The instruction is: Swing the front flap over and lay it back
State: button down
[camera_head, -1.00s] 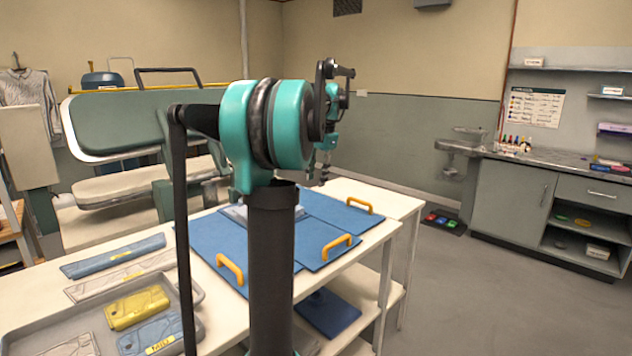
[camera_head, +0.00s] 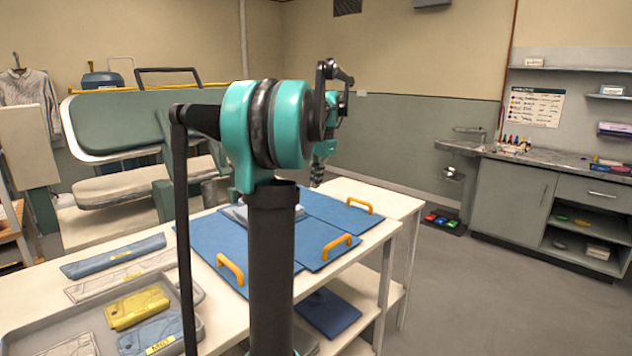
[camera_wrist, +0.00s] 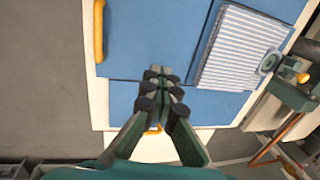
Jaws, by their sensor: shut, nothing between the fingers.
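The blue folding board (camera_head: 322,213) lies flat on the white table, with panels side by side. Orange handles stand at its left (camera_head: 229,269), middle (camera_head: 336,246) and far (camera_head: 359,205) panels; I cannot tell which panel is the front flap. In the wrist view, a folded striped grey-white garment (camera_wrist: 240,48) rests on the blue board. One handle (camera_wrist: 98,30) shows at the left, and another is partly hidden behind my fingers. My gripper (camera_head: 316,184) is shut and empty, pointing down above the far part of the board. Its fingertips (camera_wrist: 159,73) overlap the blue panels in the wrist view.
A grey tray (camera_head: 25,338) with yellow and blue packs sits on the table's near left. Flat blue and pale strips lie behind it. A blue item (camera_head: 328,312) lies on the shelf below. A padded press (camera_head: 115,120) stands behind, left.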

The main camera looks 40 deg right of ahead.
jog(key=c, duration=2.3)
grip_release()
jog(key=o, duration=0.8)
jog(key=v, duration=1.2)
